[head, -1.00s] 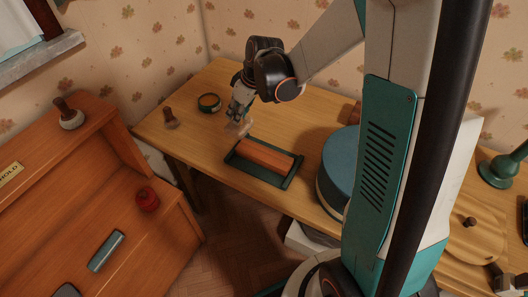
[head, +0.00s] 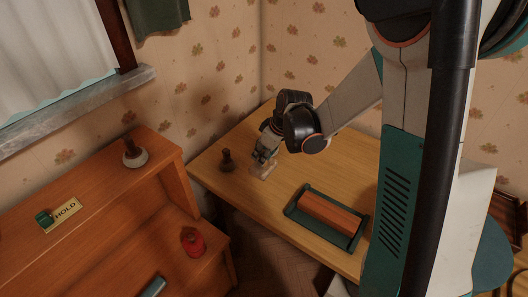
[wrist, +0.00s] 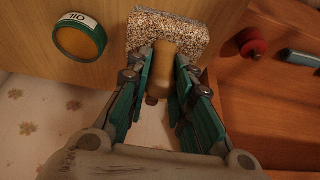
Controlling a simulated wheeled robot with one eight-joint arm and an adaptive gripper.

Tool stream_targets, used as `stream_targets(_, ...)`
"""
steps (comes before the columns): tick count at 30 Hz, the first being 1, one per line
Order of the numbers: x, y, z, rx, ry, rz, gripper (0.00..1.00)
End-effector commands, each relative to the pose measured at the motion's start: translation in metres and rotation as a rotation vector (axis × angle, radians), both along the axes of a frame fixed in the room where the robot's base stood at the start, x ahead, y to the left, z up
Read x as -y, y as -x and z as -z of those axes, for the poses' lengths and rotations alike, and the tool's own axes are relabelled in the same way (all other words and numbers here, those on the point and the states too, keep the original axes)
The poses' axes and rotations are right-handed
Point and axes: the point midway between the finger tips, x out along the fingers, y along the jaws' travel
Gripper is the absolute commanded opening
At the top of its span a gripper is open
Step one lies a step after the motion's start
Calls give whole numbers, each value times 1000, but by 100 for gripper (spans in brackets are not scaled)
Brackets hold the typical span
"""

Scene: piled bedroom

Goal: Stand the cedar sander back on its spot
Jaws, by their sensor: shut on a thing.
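My gripper (head: 264,154) is shut on the wooden handle (wrist: 162,70) of a block with a pale, speckled, gritty face (wrist: 168,33). This looks like the cedar sander, though no label shows on it. The block also shows below my fingers in the head view (head: 262,170), low over the left part of the wooden table. I cannot tell whether it touches the tabletop. The fingers stand either side of the handle in the wrist view. A small dark brown handled piece (head: 227,161) stands on the table just left of my gripper.
A green tray (head: 296,211) holding a reddish wooden block (head: 330,214) lies right of my gripper. A round green labelled tin (wrist: 80,38) is close by. The left shelf unit bears a HOLD plate (head: 64,214), a white-based knobbed piece (head: 134,153) and a red pot (head: 193,242).

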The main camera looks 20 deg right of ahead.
Motion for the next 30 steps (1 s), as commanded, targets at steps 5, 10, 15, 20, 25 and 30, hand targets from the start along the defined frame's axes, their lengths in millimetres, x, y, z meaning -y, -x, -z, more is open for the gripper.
stream_targets(5, 0, 0, 1, 0, 0, 0, 0)
stream_targets(10, 0, 0, 1, 0, 0, 0, 0)
stream_targets(15, 0, 0, 5, 0, 0, 0, 0)
stream_targets(20, 0, 0, 18, 0, 0, 0, 0)
stream_targets(25, 0, 0, 38, 0, 0, 0, 0)
stream_targets(30, 0, 0, 55, 0, 0, 0, 0)
